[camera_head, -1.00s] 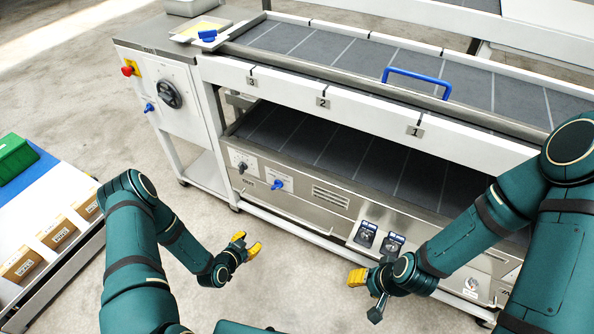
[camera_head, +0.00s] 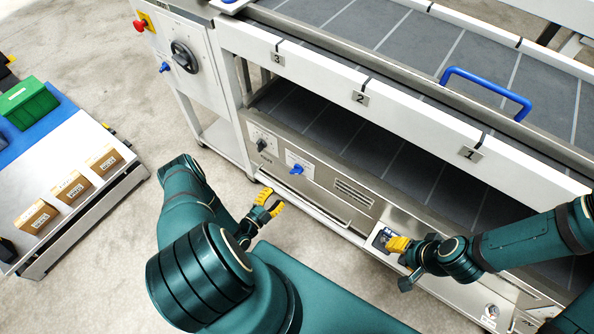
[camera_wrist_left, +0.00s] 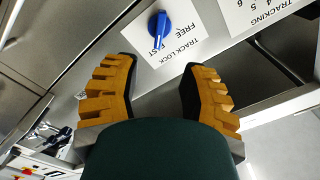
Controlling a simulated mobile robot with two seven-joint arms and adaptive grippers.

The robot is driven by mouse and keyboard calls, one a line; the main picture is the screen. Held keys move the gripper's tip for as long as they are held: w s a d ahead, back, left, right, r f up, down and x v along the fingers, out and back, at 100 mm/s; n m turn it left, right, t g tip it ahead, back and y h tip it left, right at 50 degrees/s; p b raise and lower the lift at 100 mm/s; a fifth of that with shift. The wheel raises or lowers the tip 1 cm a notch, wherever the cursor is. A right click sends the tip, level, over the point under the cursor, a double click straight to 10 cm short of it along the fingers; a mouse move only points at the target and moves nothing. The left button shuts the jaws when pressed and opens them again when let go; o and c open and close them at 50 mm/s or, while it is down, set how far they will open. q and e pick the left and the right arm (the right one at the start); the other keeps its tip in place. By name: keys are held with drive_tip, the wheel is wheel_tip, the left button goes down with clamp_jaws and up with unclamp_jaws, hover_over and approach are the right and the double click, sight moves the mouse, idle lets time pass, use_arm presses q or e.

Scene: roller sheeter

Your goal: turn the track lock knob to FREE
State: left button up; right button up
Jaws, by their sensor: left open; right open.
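The track lock knob (camera_head: 296,169) is a blue lever knob on a white label on the machine's lower front panel. In the left wrist view the knob (camera_wrist_left: 160,27) is at the top centre, its handle end beside the word FAST; FREE is printed to its right. My left gripper (camera_head: 270,203) is below and left of the knob in the head view, apart from it. In the left wrist view its yellow fingers (camera_wrist_left: 160,85) are spread, with nothing between them. My right gripper (camera_head: 397,243) is at the panel's lower right, by a dark switch; its fingertips are hard to make out.
A black dial (camera_head: 261,145) is left of the knob. The tracking label (camera_wrist_left: 255,12) is beside the knob's label. A side cabinet (camera_head: 185,60) carries a black rotary switch and red button. A cart (camera_head: 85,150) with boxes stands left. Bare floor lies between.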

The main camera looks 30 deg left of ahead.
sight(294, 174)
use_arm(q)
drive_tip(key=w, duration=0.4)
drive_tip(key=w+b, duration=0.1)
drive_tip(key=w, duration=0.3)
drive_tip(key=w+d+b, duration=0.1)
drive_tip(key=w, duration=0.3)
drive_tip(key=shift+w, duration=0.15)
clamp_jaws()
